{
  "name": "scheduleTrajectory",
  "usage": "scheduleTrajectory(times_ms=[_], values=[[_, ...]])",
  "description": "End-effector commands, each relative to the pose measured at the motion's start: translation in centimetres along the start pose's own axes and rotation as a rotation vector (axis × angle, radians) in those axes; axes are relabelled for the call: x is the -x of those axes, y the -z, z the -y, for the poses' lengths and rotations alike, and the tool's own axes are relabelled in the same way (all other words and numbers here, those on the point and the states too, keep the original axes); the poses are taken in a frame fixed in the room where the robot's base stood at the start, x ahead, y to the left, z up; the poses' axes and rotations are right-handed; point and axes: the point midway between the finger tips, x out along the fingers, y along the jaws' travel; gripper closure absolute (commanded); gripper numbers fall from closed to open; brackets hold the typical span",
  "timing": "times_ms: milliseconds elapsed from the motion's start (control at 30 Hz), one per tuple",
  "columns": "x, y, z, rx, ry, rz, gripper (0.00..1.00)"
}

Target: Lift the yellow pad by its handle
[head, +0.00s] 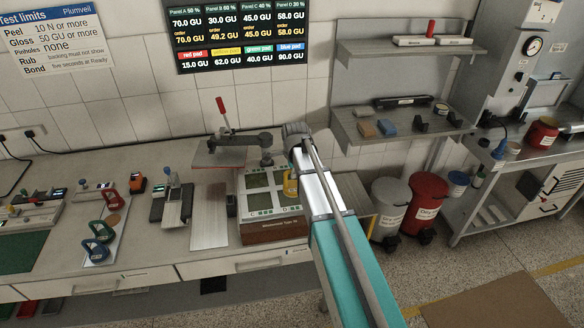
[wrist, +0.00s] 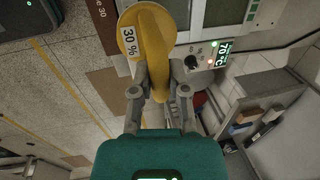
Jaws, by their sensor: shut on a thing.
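The yellow pad (wrist: 140,32) shows in the wrist view as a round yellow disc with a "30 %" label and a yellow handle. My gripper (wrist: 157,88) is shut on the handle, one finger on each side. In the head view the yellow pad (head: 290,185) shows at the right side of the panel device (head: 270,227), partly hidden by my arm. My gripper is mostly hidden there behind my wrist. I cannot tell whether the pad touches the device or hangs clear of it.
Red (head: 109,196), green (head: 103,230) and blue (head: 97,250) pads lie on a white board at left. A press with a red lever (head: 222,107) stands behind the device. A shelf (head: 395,125) and bins (head: 425,205) are at right. A metal plate (head: 209,225) lies left of the device.

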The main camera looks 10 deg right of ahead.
Motion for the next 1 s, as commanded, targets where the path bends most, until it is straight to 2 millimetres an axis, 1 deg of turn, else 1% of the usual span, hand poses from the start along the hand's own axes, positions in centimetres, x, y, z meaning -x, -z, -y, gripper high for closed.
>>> scheduleTrajectory(times_ms=[33, 100, 300, 400, 500, 667, 1000], values=[[1.2, 0.0, -1.1, 0.0, 0.0, 0.0, 1.0], [2.1, 0.1, -2.5, 0.0, 0.0, 0.0, 1.0], [4.0, 0.1, -5.3, 0.0, 0.001, 0.0, 1.0], [4.7, 0.1, -6.3, 0.0, 0.001, 0.0, 1.0], [5.2, 0.1, -7.1, 0.0, 0.001, 0.0, 1.0], [5.7, 0.1, -7.8, 0.0, 0.001, 0.0, 1.0], [5.8, 0.1, -8.1, 0.0, 0.001, 0.0, 1.0]])
